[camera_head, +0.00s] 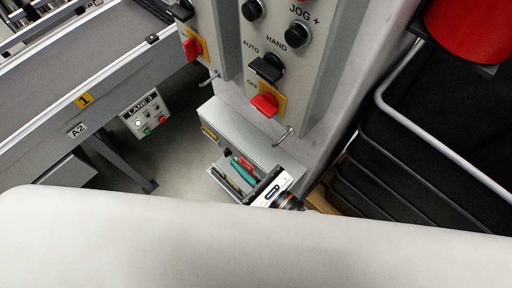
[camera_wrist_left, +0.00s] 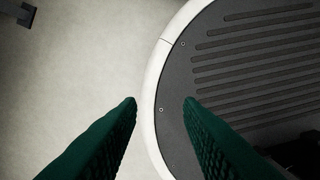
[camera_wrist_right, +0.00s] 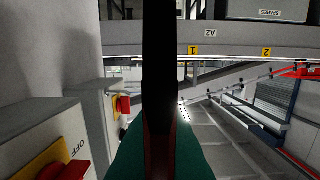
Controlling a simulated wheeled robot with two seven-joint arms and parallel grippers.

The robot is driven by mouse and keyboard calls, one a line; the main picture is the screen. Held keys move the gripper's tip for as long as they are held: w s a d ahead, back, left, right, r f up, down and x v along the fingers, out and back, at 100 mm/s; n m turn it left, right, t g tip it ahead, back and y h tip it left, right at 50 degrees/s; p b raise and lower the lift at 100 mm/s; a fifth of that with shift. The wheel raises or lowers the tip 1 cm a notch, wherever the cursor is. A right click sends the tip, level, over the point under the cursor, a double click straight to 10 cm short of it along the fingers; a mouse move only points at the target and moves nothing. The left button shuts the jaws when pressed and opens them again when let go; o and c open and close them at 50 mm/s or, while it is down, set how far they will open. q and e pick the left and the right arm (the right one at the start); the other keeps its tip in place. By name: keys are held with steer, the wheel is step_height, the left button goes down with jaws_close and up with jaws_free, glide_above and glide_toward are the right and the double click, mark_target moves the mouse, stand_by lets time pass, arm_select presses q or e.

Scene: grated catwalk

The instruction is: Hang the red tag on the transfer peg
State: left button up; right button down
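My right gripper (camera_head: 239,170) is below the control panel, its green fingers shut on a small red piece, seemingly the red tag (camera_head: 246,164). In the right wrist view the tag (camera_wrist_right: 160,120) is a dark, red-edged strip between the green fingers, nearly edge-on. Thin metal pegs stick out under the two red switches: a left peg (camera_head: 208,80) and a right peg (camera_head: 283,137). Both look bare. I cannot read which one is the transfer peg. The held tag is apart from both. My left gripper (camera_wrist_left: 160,103) is open and empty above the floor beside my base.
The panel carries black knobs (camera_head: 297,33) and red switches on yellow plates (camera_head: 264,104). A grey box (camera_head: 232,130) is behind the right gripper. My pale arm link covers the lower head view.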

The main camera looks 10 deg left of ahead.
steer(key=shift+s+d+r, duration=0.1)
steer(key=shift+s+d, duration=0.1)
steer(key=shift+d, duration=0.35)
steer(key=shift+w, duration=0.45)
arm_select(q)
steer(key=shift+a+f+b, duration=0.8)
steer(key=shift+f, duration=0.05)
arm_select(e)
steer(key=shift+w+d+f, duration=0.3)
steer(key=shift+w+d, duration=0.65)
steer(key=shift+w, duration=0.25)
steer(key=shift+w+d+f, duration=0.3)
steer(key=shift+w+d, duration=0.65)
steer(key=shift+w, duration=0.3)
steer(key=shift+w+d+f, duration=0.3)
steer(key=shift+w+d, duration=0.65)
steer(key=shift+w, duration=0.25)
